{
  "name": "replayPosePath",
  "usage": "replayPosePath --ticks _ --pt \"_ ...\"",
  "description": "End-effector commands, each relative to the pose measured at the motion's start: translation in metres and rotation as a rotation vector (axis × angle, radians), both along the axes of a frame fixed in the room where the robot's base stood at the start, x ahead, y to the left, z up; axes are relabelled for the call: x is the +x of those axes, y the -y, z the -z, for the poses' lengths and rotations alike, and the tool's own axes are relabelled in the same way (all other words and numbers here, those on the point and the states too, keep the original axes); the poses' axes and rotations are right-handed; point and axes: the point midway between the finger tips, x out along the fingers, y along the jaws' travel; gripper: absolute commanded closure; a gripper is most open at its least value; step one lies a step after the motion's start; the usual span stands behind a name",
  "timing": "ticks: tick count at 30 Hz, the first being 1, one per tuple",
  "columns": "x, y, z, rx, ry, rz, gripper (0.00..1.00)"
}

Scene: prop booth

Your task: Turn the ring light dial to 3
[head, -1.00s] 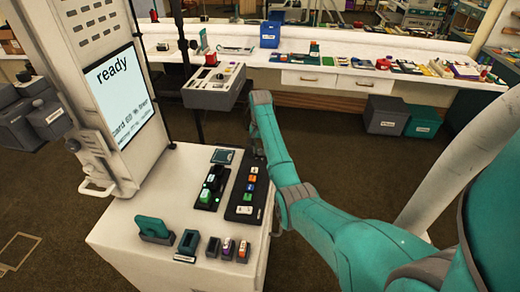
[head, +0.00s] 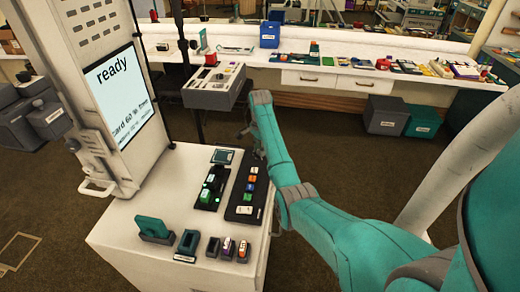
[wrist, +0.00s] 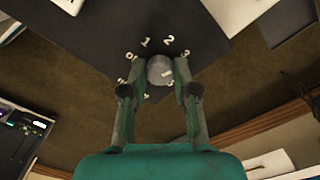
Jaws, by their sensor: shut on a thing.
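The dial is a round grey knob (wrist: 160,70) on a dark panel (wrist: 100,28), in the upper middle of the wrist view. Pale numerals 0, 1, 2 and 3 (wrist: 186,53) curve around its top side; other marks lower down are partly hidden by the fingers. A small pale mark shows on the knob's face, but I cannot tell which numeral it points to. My gripper (wrist: 158,82) is shut on the knob, with one finger at its left and one at its right. In the head view, my arm hides the dial, and I cannot make out the gripper clearly.
A white cabinet top (head: 125,225) holds a black button strip (head: 245,190) and small blocks close to my arm. A tall panel with a "ready" screen (head: 115,90) stands at left. A grey control box (head: 214,88) and a long bench (head: 330,68) are behind.

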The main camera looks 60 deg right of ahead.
Motion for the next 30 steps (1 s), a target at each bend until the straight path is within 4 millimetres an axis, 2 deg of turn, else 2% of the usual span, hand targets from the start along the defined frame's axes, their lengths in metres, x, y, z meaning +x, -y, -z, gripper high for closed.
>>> replayPosePath --ticks 12,13,15,16,30 --pt "0.0001 -0.0008 0.0008 0.001 -0.001 0.006 1.0" --pt "0.0002 -0.0009 0.0008 0.001 -0.001 0.006 0.68" --pt "0.0001 -0.0008 0.0008 0.001 -0.001 0.006 0.51" --pt "0.0001 -0.0007 0.0007 0.001 -0.001 0.006 0.45" --pt "0.0002 -0.0001 0.0001 0.0 0.0 -0.049 0.45"
